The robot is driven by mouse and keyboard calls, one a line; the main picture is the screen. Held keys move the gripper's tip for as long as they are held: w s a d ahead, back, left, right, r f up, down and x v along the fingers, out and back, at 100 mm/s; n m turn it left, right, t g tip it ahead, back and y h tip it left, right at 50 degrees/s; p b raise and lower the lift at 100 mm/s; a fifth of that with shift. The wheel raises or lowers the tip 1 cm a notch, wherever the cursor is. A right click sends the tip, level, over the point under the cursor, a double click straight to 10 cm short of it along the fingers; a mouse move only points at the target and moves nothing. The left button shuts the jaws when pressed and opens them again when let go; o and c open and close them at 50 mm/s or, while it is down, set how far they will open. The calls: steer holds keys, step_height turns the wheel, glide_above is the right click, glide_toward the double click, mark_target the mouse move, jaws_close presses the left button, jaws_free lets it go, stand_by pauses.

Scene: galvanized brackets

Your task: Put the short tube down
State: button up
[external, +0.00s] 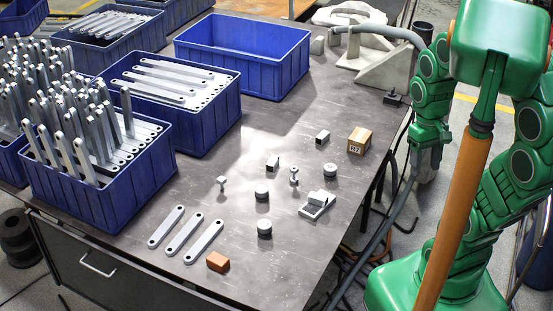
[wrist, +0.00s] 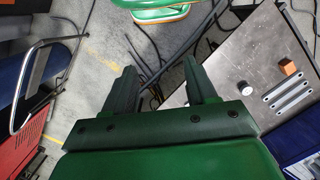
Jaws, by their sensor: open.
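Two small grey block-like pieces with dark ends lie on the table among the loose parts in the external view, one nearer the back (external: 322,137) and one left of it (external: 272,162). Either could be the short tube; I cannot tell which. My gripper (wrist: 162,88) is open in the wrist view, with nothing between its fingers. It points at the floor and cables beside the table, apart from the loose parts. In the external view I cannot make out its fingers.
The table (external: 262,255) holds three flat brackets (external: 185,234), an orange block (external: 217,261), a cardboard box (external: 359,141), several round dark-sided pieces and a grey fixture (external: 317,205). An empty blue crate (external: 243,55) stands behind; bracket-filled crates (external: 97,195) stand left. The front right tabletop is clear.

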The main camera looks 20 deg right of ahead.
steer(key=shift+s+d+r+m, duration=0.15)
steer(key=shift+s+r, duration=0.05)
steer(key=shift+s, duration=0.55)
steer(key=shift+s+d+r+m, duration=0.15)
steer(key=shift+s, duration=0.55)
steer(key=o, duration=0.4)
steer(key=shift+w, duration=0.25)
steer(key=o, duration=0.4)
steer(key=w+r+n, duration=0.1)
steer(key=w, duration=0.8)
steer(key=shift+a+r+n, duration=0.15)
steer(key=shift+n, duration=0.15)
steer(key=w+a+f+n+t, duration=0.15)
steer(key=w+f, duration=0.25)
steer(key=w, duration=0.9)
steer(key=w+a+f+n, duration=0.1)
steer(key=w+f+n, duration=0.2)
steer(key=w, duration=0.9)
steer(key=w+a+f+n, duration=0.2)
steer(key=w+f+n, duration=0.15)
steer(key=w, duration=0.95)
step_height(320, 180, down, 10)
steer(key=shift+m, duration=0.3)
steer(key=shift+w, duration=0.1)
